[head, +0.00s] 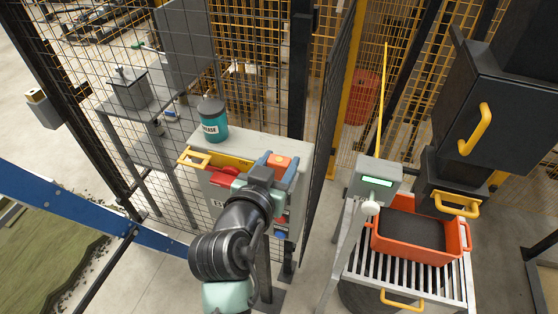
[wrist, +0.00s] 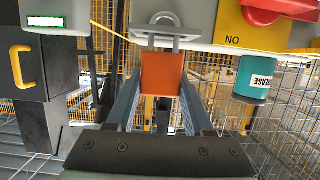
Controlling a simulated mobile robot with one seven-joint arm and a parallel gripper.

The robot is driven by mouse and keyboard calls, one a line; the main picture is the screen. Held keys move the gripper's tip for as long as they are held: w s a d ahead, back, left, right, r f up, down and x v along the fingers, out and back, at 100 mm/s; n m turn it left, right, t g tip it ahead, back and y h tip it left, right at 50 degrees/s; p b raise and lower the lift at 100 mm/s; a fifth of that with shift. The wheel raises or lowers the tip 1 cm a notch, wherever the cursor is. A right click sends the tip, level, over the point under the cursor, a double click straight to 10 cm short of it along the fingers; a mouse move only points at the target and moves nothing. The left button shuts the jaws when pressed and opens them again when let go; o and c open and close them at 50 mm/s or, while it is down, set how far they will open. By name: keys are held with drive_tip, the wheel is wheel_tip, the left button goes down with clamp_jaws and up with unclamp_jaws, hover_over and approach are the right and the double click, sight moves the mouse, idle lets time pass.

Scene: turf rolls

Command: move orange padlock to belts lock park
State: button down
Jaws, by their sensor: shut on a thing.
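The orange padlock (head: 279,161) is in my gripper (head: 276,168), at the right end of the grey lock cabinet. In the wrist view the orange padlock body (wrist: 162,75) is between both fingers of my gripper (wrist: 160,92), with its grey shackle (wrist: 163,34) pointing up in the picture. The shackle overlaps a light grey plate or bar; I cannot tell whether it is hooked there or just in front of it. No label reading belts lock park is legible, and my arm covers much of the cabinet front.
A teal grease can (head: 212,119) stands on the grey cabinet (head: 262,147). Mesh fencing stands behind. An orange crate (head: 421,252) sits on a roller conveyor at right, beside a small display box (head: 378,179).

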drive_tip(key=shift+f+b, duration=0.6)
drive_tip(key=shift+f, duration=0.2)
drive_tip(key=shift+c, duration=1)
unclamp_jaws()
drive_tip(key=b+v, duration=0.3)
drive_tip(key=v, duration=1)
